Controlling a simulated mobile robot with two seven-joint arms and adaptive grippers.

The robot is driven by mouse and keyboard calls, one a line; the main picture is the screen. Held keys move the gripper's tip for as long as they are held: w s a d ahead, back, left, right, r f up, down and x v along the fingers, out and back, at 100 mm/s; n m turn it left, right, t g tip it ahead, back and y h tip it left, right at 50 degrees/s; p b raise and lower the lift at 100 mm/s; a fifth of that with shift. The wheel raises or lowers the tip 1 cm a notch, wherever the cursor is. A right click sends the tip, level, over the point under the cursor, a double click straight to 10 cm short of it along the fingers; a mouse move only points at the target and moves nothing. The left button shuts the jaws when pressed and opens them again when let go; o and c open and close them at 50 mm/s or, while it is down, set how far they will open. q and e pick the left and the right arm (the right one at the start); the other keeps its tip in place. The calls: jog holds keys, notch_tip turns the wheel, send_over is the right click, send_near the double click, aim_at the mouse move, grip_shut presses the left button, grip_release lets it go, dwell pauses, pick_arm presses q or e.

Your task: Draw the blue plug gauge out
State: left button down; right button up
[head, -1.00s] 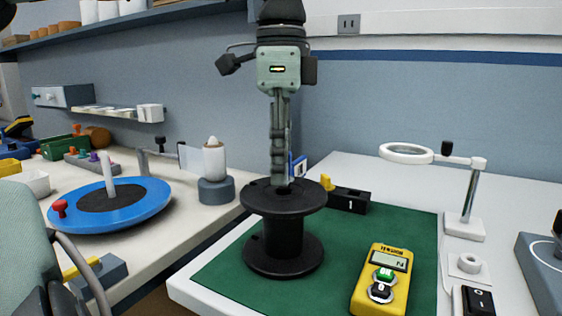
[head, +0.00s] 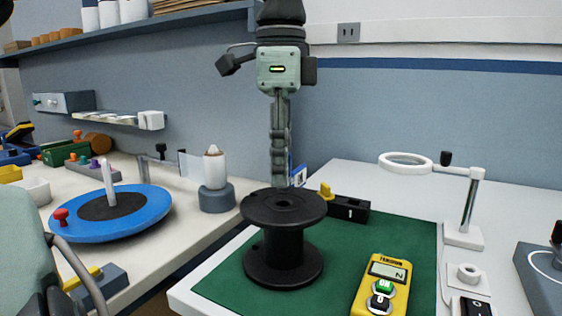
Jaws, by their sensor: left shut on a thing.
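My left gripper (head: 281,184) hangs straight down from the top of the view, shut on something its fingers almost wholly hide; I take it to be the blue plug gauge. The fingertips show just above and behind the hub hole of the black spool (head: 284,262), which stands upright on the green mat. A small blue-and-white piece (head: 299,176) shows just right of the fingertips; I cannot tell whether it is part of the gauge. A black block (head: 350,210) marked 1, with a yellow knob (head: 326,192), lies behind the spool. My right gripper is not in view.
A yellow tension meter (head: 383,284) lies on the green mat (head: 225,280), right of the spool. A magnifier on a stand (head: 464,236) is at the right. A blue turntable (head: 140,212) and a white cone on a grey base (head: 217,200) are on the left bench.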

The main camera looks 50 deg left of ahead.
pick_arm(q)
jog(key=shift+r, duration=2)
